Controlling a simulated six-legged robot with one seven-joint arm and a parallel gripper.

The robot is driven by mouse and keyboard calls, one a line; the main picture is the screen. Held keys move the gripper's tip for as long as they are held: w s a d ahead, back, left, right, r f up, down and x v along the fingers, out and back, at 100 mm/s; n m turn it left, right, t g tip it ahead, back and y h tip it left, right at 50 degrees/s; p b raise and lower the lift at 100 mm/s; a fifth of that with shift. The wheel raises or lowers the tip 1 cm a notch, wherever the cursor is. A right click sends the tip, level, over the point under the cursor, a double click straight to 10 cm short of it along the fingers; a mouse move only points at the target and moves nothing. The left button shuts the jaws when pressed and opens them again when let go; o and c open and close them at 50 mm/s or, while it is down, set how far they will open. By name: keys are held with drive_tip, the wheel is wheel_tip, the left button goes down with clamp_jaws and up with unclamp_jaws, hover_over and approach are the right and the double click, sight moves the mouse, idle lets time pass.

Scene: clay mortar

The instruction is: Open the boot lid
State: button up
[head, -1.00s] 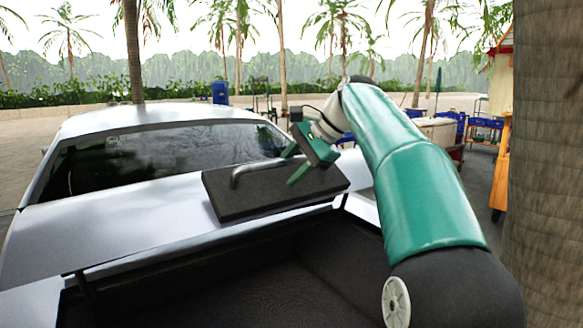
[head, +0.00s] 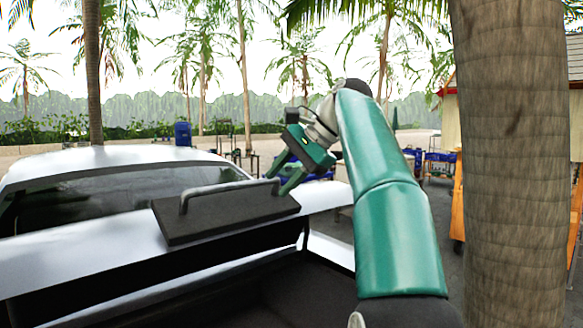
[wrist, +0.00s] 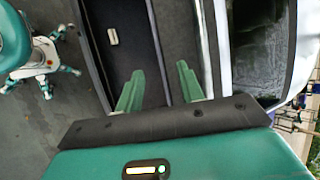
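The silver boot lid (head: 85,252) of the car stands partly raised, with the dark boot interior (head: 262,292) showing beneath its edge. A flat black plate (head: 235,217) with a grey bar handle (head: 222,189) sits on the lid. My gripper (head: 284,174) is at the right end of the handle, its green fingers apart. In the wrist view my gripper (wrist: 160,68) has its two fingers spread, with the dark boot and its edge beyond them. No handle can be made out between the fingers there, and contact with it cannot be told.
A thick palm trunk (head: 512,170) stands close on the right. An orange-framed stall (head: 458,205) and blue crates (head: 437,165) are behind my arm. In the wrist view a small pale object (wrist: 113,37) lies on a dark surface inside the car.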

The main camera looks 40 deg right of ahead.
drive_tip(key=v, duration=0.3)
drive_tip(key=shift+c, duration=0.2)
